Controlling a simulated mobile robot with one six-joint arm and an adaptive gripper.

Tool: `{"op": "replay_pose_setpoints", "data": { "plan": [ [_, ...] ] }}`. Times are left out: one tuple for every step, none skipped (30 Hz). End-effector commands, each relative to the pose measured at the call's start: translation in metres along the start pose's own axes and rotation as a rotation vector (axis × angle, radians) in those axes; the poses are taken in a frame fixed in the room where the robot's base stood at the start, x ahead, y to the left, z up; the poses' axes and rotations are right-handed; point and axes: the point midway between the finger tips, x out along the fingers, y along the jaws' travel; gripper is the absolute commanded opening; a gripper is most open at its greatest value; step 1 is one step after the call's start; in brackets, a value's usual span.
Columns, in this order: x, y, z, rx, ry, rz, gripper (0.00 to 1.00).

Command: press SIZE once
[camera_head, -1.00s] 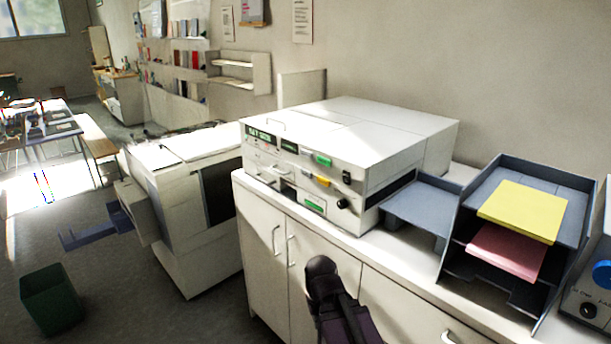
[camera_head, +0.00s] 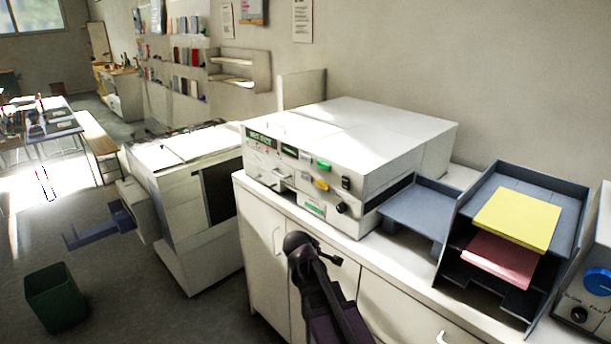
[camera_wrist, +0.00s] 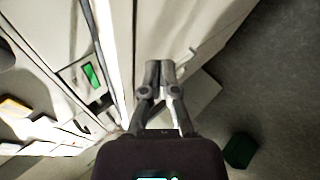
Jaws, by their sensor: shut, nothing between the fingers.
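A white copier-like machine (camera_head: 345,125) stands on the cabinet. Its front has two dark displays with green text (camera_head: 262,138), a green key (camera_head: 323,165), a yellow key (camera_head: 321,184), black knobs (camera_head: 341,208) and a green label (camera_head: 314,208). No lettering reading SIZE can be made out. My dark arm shows low in the head view in front of the cabinet; its fingertips cannot be made out there. In the wrist view my gripper (camera_wrist: 158,66) is shut and empty, beside the cabinet edge. A green patch on the machine front (camera_wrist: 92,76) is to its left, apart from it.
The white cabinet (camera_head: 262,232) has a bright top edge below the machine. A grey paper tray stack (camera_head: 446,270) with yellow and pink paper stands at right. A larger white machine (camera_head: 185,200) stands at left. A green bin (camera_head: 56,300) is on the floor.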

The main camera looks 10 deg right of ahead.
Motion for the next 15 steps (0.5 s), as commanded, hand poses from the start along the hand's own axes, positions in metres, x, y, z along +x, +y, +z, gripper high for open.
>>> {"op": "replay_pose_setpoints", "data": {
  "plan": [
    [-0.001, 0.014, -0.010, -0.056, 0.013, 0.041, 0.00],
    [-0.001, 0.020, -0.015, -0.093, 0.020, 0.068, 0.00],
    [-0.002, 0.029, -0.021, -0.142, 0.029, 0.104, 0.00],
    [-0.003, 0.035, -0.026, -0.179, 0.035, 0.130, 0.00],
    [-0.004, 0.041, -0.031, -0.215, 0.041, 0.156, 0.00],
    [-0.005, 0.050, -0.038, -0.265, 0.048, 0.192, 0.00],
    [-0.006, 0.056, -0.044, -0.305, 0.053, 0.219, 0.00],
    [-0.007, 0.061, -0.049, -0.342, 0.057, 0.244, 0.00],
    [-0.009, 0.069, -0.057, -0.393, 0.062, 0.280, 0.00],
    [-0.011, 0.074, -0.063, -0.431, 0.067, 0.306, 0.00],
    [-0.013, 0.080, -0.069, -0.471, 0.069, 0.333, 0.00],
    [-0.015, 0.087, -0.076, -0.524, 0.073, 0.368, 0.00],
    [-0.017, 0.092, -0.082, -0.563, 0.076, 0.394, 0.00],
    [-0.019, 0.097, -0.088, -0.601, 0.078, 0.421, 0.00],
    [-0.022, 0.103, -0.097, -0.654, 0.080, 0.456, 0.00]
  ]
}}
